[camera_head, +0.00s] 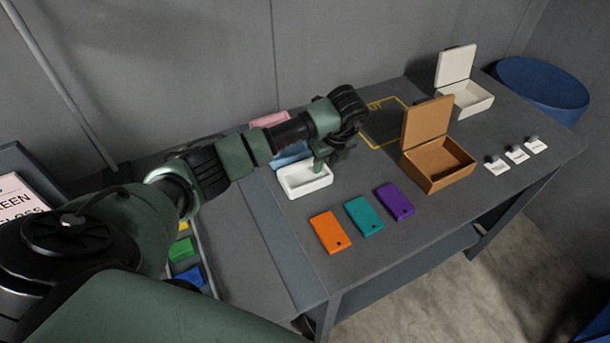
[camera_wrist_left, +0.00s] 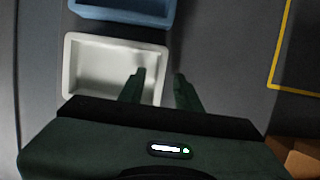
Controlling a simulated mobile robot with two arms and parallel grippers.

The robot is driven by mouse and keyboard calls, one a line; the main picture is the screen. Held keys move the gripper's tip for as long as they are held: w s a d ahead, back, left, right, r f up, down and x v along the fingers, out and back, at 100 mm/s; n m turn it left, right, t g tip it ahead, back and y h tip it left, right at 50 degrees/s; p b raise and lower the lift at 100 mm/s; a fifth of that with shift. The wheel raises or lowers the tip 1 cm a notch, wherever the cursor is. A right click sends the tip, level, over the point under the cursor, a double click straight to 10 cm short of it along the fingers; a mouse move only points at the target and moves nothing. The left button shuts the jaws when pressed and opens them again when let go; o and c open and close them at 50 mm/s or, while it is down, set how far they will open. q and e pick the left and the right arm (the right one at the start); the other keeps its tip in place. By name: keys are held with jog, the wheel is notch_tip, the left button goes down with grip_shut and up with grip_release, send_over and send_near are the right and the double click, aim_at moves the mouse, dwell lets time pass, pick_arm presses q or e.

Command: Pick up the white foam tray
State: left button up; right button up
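The white foam tray (camera_head: 308,188) is a shallow open box on the table, empty as far as I can see. It also shows in the left wrist view (camera_wrist_left: 98,68), at the upper left of the fingers. My left gripper (camera_head: 322,165) is over the tray's right end in the head view. In the wrist view the left gripper's fingers (camera_wrist_left: 160,77) are apart, one over the tray's inside and one beyond its right wall. The wall lies between them, with no visible grip on it. My right gripper is in neither view.
A blue tray (camera_wrist_left: 125,10) sits just behind the white one, and a pink one (camera_head: 268,119) is farther back. A brown open-lidded box (camera_head: 428,170) stands to the right. Orange (camera_head: 330,232), teal (camera_head: 364,216) and purple (camera_head: 395,201) pieces lie in front.

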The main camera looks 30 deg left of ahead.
pick_arm(q)
jog(key=shift+c, duration=0.3)
grip_shut()
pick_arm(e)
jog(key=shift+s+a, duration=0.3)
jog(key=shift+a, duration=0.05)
pick_arm(q)
jog(key=shift+r, duration=0.1)
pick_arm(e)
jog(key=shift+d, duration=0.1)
